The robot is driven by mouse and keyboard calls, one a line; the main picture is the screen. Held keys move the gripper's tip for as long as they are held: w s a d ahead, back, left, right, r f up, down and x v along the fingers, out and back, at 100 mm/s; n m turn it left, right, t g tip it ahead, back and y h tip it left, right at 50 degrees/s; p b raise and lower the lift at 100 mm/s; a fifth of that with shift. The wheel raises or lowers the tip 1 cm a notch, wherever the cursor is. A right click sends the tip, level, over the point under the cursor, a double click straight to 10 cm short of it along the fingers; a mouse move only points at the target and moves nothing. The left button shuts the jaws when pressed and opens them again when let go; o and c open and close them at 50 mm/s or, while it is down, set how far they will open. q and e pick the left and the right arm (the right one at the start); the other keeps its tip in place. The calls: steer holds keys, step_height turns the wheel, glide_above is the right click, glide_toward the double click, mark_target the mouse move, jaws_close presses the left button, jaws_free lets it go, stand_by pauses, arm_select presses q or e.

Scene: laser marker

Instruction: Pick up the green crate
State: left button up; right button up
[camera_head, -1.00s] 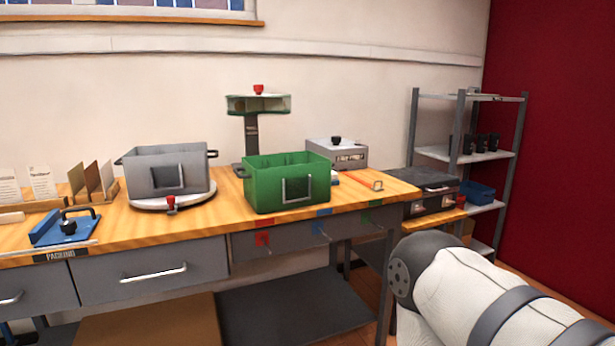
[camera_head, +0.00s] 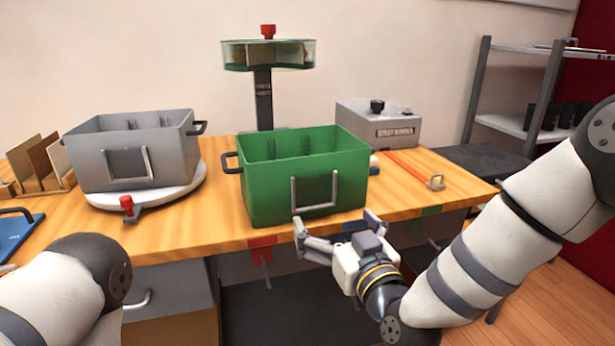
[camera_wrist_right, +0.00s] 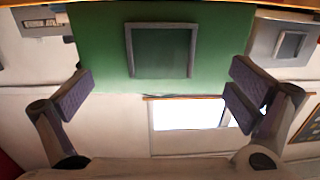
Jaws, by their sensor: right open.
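The green crate (camera_head: 262,200) stands upright on the wooden workbench near its front edge. It has a dark handle on its left side and a grey rectangular handle frame (camera_head: 316,208) on its front. My right gripper (camera_head: 338,226) is open and empty, just in front of and below the crate's front. In the right wrist view the crate's green front (camera_wrist_right: 100,45) and its handle frame (camera_wrist_right: 162,78) lie ahead between the spread fingers (camera_wrist_right: 160,88). My left arm shows at the lower left of the head view, but its gripper is out of view.
A grey crate (camera_head: 180,150) sits on a round white turntable (camera_head: 172,198) to the left. A stand with a round tray (camera_head: 268,58) is behind the green crate. A grey box (camera_head: 388,122) and a red stick (camera_head: 408,165) lie to the right. A shelf rack (camera_head: 500,122) stands at far right.

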mark_target(316, 196)
steer(key=x, duration=0.6)
steer(key=shift+w+a+b, duration=0.3)
steer(key=shift+w+b, duration=0.05)
steer(key=shift+w, duration=0.3)
steer(key=shift+r, duration=0.15)
steer(key=c, duration=1.6)
